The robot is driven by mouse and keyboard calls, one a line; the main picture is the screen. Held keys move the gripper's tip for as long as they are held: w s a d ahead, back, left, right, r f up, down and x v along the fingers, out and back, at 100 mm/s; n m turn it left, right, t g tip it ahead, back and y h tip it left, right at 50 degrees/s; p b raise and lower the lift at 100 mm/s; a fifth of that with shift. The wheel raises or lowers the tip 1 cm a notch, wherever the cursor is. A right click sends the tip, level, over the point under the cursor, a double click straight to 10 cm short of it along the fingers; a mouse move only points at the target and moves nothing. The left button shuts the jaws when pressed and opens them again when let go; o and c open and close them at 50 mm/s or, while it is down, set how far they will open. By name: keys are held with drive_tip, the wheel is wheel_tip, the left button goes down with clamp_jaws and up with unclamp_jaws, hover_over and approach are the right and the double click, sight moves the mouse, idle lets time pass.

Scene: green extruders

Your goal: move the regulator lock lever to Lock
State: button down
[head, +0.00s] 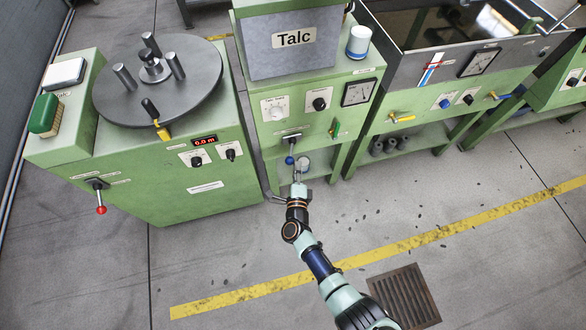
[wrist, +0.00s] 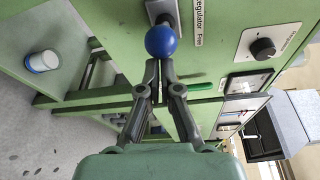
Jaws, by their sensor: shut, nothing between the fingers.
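The regulator lock lever shows as a blue ball knob (wrist: 161,41) at the top middle of the wrist view, below its slotted plate (wrist: 166,10). A label reading "Regulator" and "Free" is beside the plate. In the head view the blue knob (head: 289,160) hangs below its plate on the front of the Talc machine. My gripper (wrist: 157,66) has its fingertips together right by the knob, with nothing between them. I cannot tell whether they touch it. In the head view my gripper (head: 298,176) is just below the knob.
The Talc machine (head: 290,95) also carries a dial, a black knob (head: 319,104), a gauge (head: 358,92) and a small green switch (head: 335,130). A white container (wrist: 42,61) with a blue band stands on the lower shelf.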

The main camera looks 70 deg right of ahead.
drive_tip(key=shift+w+a+r, duration=0.1)
drive_tip(key=shift+w+a, duration=0.1)
drive_tip(key=shift+w, duration=0.2)
idle(0.3)
drive_tip(key=s+f, duration=0.1)
drive_tip(key=s, duration=0.3)
drive_tip(key=w+a+p, duration=0.2)
drive_tip(key=a, duration=0.7)
drive_tip(key=shift+r+p, duration=0.3)
drive_tip(key=shift+p, duration=0.05)
